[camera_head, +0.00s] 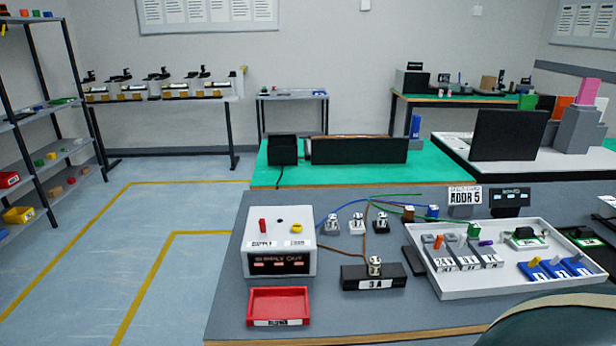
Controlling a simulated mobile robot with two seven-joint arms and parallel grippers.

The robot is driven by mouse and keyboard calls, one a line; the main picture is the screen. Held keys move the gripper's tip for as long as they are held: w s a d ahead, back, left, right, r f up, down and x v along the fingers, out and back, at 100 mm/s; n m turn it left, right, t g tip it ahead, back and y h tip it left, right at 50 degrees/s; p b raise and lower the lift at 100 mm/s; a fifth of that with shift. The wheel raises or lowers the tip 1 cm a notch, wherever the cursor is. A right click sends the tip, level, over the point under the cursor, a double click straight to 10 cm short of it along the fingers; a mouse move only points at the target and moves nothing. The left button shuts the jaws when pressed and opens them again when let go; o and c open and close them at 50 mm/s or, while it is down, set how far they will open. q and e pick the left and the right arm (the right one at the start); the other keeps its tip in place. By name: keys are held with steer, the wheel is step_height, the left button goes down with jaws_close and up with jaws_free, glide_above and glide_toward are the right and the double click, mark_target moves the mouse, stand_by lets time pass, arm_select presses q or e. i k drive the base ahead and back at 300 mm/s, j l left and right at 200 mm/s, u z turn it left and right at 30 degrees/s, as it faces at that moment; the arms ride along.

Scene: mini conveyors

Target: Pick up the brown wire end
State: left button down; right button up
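A thin brown wire (343,252) runs from the right side of the white supply box (281,229) to the black block labelled 3 A (373,278). Neither of my grippers shows.
A white tray (448,288) with several parts fills the table's right. A red bin (278,306) sits at the front left. Several small terminals (357,224) stand mid-table among blue and green wires. An ADDR 5 sign (465,196) stands behind. A rounded dark shape (555,325) covers the lower right corner.

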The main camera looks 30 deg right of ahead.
mark_target(408, 214)
steer(key=k+l, duration=0.2)
steer(key=l, duration=0.2)
steer(key=k+l, duration=0.2)
steer(key=l, duration=0.15)
steer(key=k+l, duration=0.2)
steer(key=l, duration=0.2)
steer(key=k+l, duration=0.2)
steer(key=l, duration=0.15)
steer(key=k+l, duration=0.2)
steer(key=l, duration=0.2)
